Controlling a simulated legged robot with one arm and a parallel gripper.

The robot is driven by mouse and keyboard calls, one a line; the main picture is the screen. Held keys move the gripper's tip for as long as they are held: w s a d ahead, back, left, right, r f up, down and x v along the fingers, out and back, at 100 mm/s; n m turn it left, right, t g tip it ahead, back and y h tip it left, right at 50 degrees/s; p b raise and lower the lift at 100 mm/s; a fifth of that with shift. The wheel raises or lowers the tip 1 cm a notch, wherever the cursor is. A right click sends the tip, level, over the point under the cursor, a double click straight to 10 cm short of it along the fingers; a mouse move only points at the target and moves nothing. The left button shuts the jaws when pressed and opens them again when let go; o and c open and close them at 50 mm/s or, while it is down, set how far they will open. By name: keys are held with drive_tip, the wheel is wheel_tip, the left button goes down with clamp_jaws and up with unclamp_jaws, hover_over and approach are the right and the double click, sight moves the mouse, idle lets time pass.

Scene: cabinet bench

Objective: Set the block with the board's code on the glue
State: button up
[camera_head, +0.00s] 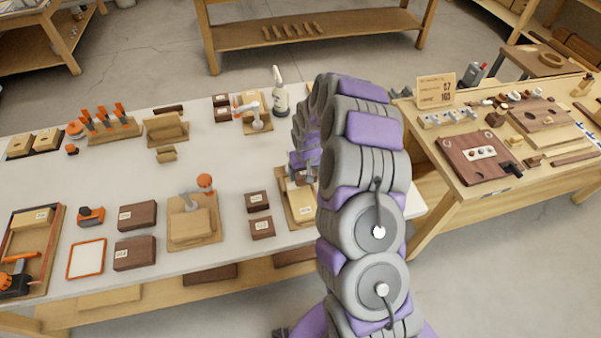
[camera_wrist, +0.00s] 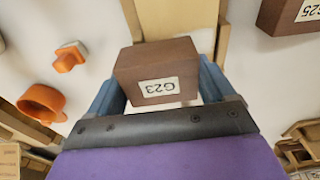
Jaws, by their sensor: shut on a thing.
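In the wrist view my gripper (camera_wrist: 160,82) is shut on a dark brown block (camera_wrist: 156,68) with a white label, upside down in the picture, that looks like G23. The block is between the two blue-grey fingers, above a pale wooden piece (camera_wrist: 170,14). Whether it touches anything below cannot be told. In the head view my arm hides most of the gripper. A light wood board (camera_head: 302,208) with a label lies partly behind the arm. I cannot make out any glue. A sign (camera_head: 435,91) on the right bench carries writing too small to read surely.
Another brown block (camera_wrist: 293,14), labelled like G25, is at the wrist view's top right. Labelled brown blocks (camera_head: 138,215) (camera_head: 258,202) stand on the white bench (camera_head: 100,190). A wooden fixture (camera_head: 193,224) with an orange knob stands between them. A wooden bench (camera_head: 500,205) is at right.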

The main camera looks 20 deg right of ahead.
drive_tip(key=shift+d, duration=0.95)
drive_tip(key=shift+a, duration=2.25)
drive_tip(key=shift+d+f, duration=0.1)
drive_tip(key=shift+d, duration=0.85)
drive_tip(key=shift+a, duration=1)
drive_tip(key=shift+a+f, duration=0.1)
drive_tip(key=shift+a, duration=0.05)
drive_tip(key=shift+d+f, duration=0.1)
drive_tip(key=shift+d, duration=0.25)
drive_tip(key=shift+a, duration=0.65)
